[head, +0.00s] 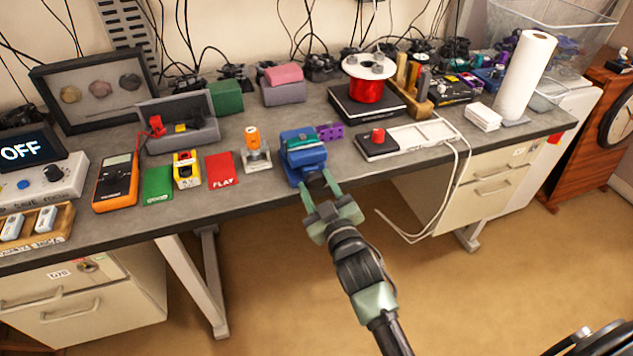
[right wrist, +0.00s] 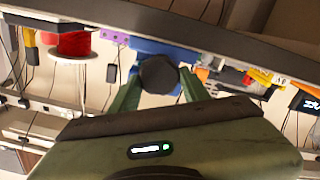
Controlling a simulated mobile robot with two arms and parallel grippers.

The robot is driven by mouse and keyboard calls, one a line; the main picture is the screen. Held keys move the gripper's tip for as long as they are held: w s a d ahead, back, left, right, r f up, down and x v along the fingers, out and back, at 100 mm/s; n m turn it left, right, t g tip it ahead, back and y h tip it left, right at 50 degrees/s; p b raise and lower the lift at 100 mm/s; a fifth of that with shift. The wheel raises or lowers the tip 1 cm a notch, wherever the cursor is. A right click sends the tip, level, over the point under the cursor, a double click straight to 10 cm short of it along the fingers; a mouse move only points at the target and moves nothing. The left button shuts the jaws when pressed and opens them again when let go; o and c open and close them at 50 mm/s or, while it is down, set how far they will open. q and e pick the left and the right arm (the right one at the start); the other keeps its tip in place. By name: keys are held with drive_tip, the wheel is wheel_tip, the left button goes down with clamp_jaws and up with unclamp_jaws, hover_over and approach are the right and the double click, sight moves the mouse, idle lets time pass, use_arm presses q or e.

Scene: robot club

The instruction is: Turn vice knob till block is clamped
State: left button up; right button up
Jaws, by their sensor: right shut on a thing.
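The blue vice (head: 303,158) stands at the front edge of the grey workbench. Its black round knob (right wrist: 157,74) faces out over the edge in the right wrist view. My right gripper (head: 317,186) is at the front of the vice, its green fingers on either side of the knob and shut on it. It also shows in the right wrist view (right wrist: 158,88). My left gripper is out of view.
A purple perforated piece (head: 330,131) lies right of the vice, and a black box with a red button (head: 377,137) beyond it. An orange-topped stand (head: 254,150) is close on the left. A white cable (head: 455,185) hangs off the bench edge. The floor in front is clear.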

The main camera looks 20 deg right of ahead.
drive_tip(key=shift+m, duration=0.6)
drive_tip(key=shift+r, duration=0.1)
idle(0.7)
drive_tip(key=o, duration=1.3)
drive_tip(key=shift+o, duration=0.2)
drive_tip(key=s+b, duration=0.1)
drive_tip(key=s, duration=0.6)
drive_tip(key=shift+s+d, duration=0.15)
drive_tip(key=shift+s, duration=0.25)
